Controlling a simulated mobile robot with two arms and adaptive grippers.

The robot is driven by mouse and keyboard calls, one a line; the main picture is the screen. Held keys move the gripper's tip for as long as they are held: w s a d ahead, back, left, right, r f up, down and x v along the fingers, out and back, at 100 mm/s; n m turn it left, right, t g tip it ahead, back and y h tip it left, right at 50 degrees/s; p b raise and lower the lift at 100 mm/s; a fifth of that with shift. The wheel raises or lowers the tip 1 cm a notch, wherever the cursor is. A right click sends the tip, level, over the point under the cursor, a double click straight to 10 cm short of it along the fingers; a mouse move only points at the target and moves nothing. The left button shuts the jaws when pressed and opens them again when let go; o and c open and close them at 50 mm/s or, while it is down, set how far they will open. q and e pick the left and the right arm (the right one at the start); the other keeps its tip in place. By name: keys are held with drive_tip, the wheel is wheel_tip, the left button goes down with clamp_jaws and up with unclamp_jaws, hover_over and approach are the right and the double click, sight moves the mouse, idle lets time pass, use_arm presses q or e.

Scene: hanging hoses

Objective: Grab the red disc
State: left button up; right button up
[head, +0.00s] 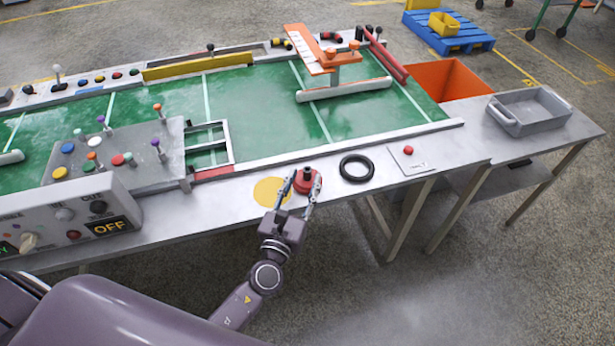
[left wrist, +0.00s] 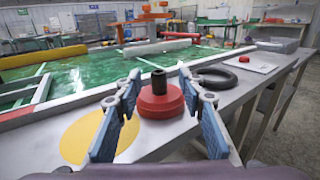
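The red disc (head: 307,182) sits on the grey front ledge of the table, just right of a yellow circle (head: 271,191). It has a dark upright knob on top, clear in the left wrist view (left wrist: 160,100). My left gripper (head: 303,186) is open, with one finger on each side of the near part of the disc. In the left wrist view the fingers (left wrist: 160,125) stand apart, with visible gaps to the disc. My right gripper is not in view.
A black ring (head: 357,168) lies right of the disc, and a white plate with a red button (head: 408,151) lies beyond it. A control box (head: 70,222) stands at the left. The green table surface (head: 270,110) lies behind a raised metal rail. A grey tray (head: 528,110) stands at the right.

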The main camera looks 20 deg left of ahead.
sight(306, 174)
use_arm(q)
drive_tip(key=w, duration=0.4)
drive_tip(key=shift+a+f, duration=0.15)
drive_tip(key=shift+f, duration=0.1)
drive_tip(key=c, duration=0.9)
clamp_jaws()
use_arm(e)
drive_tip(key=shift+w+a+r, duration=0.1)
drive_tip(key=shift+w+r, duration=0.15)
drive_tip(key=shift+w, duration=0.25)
